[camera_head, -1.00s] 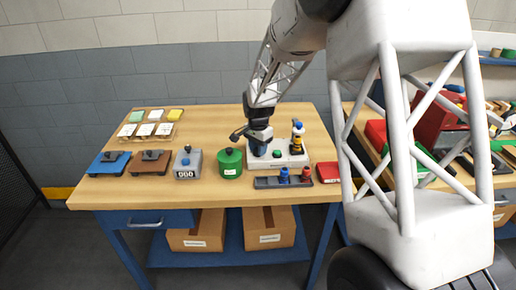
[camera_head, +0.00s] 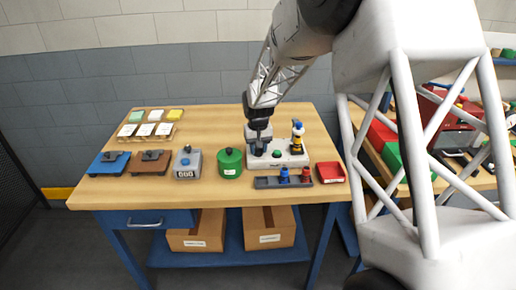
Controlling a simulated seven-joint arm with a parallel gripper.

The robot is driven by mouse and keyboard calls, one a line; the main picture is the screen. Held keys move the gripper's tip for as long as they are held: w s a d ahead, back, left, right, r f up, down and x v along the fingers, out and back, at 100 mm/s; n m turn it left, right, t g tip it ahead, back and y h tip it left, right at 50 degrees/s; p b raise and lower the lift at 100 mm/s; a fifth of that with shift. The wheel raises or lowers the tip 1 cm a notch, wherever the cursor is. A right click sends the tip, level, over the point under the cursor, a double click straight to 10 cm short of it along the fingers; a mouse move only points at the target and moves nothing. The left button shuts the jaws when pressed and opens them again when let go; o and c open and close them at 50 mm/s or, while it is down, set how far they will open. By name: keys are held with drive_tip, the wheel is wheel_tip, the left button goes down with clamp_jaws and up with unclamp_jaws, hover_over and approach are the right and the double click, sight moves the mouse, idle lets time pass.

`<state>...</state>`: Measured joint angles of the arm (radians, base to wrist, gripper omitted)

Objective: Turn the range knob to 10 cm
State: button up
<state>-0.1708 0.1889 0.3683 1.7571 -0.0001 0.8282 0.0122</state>
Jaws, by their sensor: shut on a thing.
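The white instrument base (camera_head: 291,161) stands on the right part of the wooden table. It bears a green button (camera_head: 277,153), a dark knob (camera_head: 258,150) at its left, and a yellow and black post with a blue top (camera_head: 297,137) at its right. My gripper (camera_head: 259,146) points down over the left of the base and is shut on the dark knob, which it largely hides. The scale around the knob is too small to read.
A green canister (camera_head: 230,163), a grey counter box (camera_head: 187,162), a brown block (camera_head: 150,162) and a blue block (camera_head: 109,163) stand to the left. A grey tray (camera_head: 268,183) with blue and red pieces and a red bin (camera_head: 331,172) lie in front and right.

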drive_tip(key=n, duration=0.4)
drive_tip(key=shift+r+n, duration=0.1)
drive_tip(key=shift+n, duration=2.2)
drive_tip(key=o, duration=0.9)
drive_tip(key=shift+r, duration=3.85)
